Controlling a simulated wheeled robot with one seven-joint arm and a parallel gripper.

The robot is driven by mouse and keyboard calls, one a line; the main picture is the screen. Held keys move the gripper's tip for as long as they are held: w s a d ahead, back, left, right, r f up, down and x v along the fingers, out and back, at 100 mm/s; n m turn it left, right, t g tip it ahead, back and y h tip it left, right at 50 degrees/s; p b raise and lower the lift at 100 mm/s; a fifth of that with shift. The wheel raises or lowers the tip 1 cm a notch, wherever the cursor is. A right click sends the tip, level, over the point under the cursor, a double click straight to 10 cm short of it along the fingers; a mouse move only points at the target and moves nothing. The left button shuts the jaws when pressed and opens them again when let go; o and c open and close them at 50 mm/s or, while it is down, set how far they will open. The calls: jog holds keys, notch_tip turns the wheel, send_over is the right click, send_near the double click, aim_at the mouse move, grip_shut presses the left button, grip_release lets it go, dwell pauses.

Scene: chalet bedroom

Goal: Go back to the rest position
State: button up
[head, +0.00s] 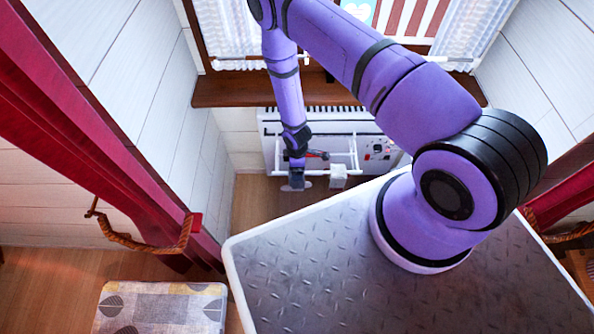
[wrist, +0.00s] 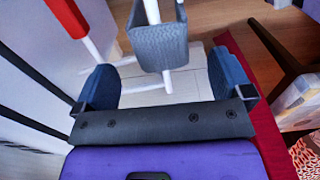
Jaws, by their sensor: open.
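My gripper (head: 296,182) is low in front of the radiator at the far wall, at the end of my purple arm. In the wrist view my gripper (wrist: 164,72) has its two dark blue fingers wide apart. A grey, open-topped box-like piece (wrist: 158,45) shows beyond and between the fingertips, beside white rods (wrist: 152,12). I cannot tell whether a finger touches a rod. Nothing is clearly held between the fingers.
A white rail rack (head: 345,153) hangs before the radiator (head: 380,128), with a pale block (head: 338,177) at its front. A wooden sill (head: 232,90) runs above. Red curtains (head: 90,130) hang at the sides. A patterned cushion (head: 160,307) is at the lower left.

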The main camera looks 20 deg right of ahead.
jog(key=shift+r, duration=2.2)
jog(key=w+d+r+m+t, duration=0.1)
jog(key=w+r+m, duration=0.3)
jog(key=r, duration=1.3)
jog(key=w+d+r+m+t, duration=0.1)
jog(key=w+r, duration=0.4)
jog(key=r, duration=1.2)
jog(key=s+d+r+m+t, duration=0.1)
jog(key=s+r+m, duration=0.15)
jog(key=r, duration=0.75)
jog(key=s+d+r+m, duration=0.15)
jog(key=s+r, duration=0.25)
jog(key=r, duration=0.5)
jog(key=s+r+m, duration=0.1)
jog(key=s+r, duration=0.4)
jog(key=s, duration=0.3)
jog(key=s+d+r+m+t, duration=0.1)
jog(key=s+r+m, duration=0.1)
jog(key=s+r, duration=0.3)
jog(key=s+d+r+m+t, duration=0.1)
jog(key=s+r, duration=0.5)
jog(key=s, duration=0.5)
jog(key=shift+s+d+m, duration=0.15)
jog(key=shift+s+m, duration=0.15)
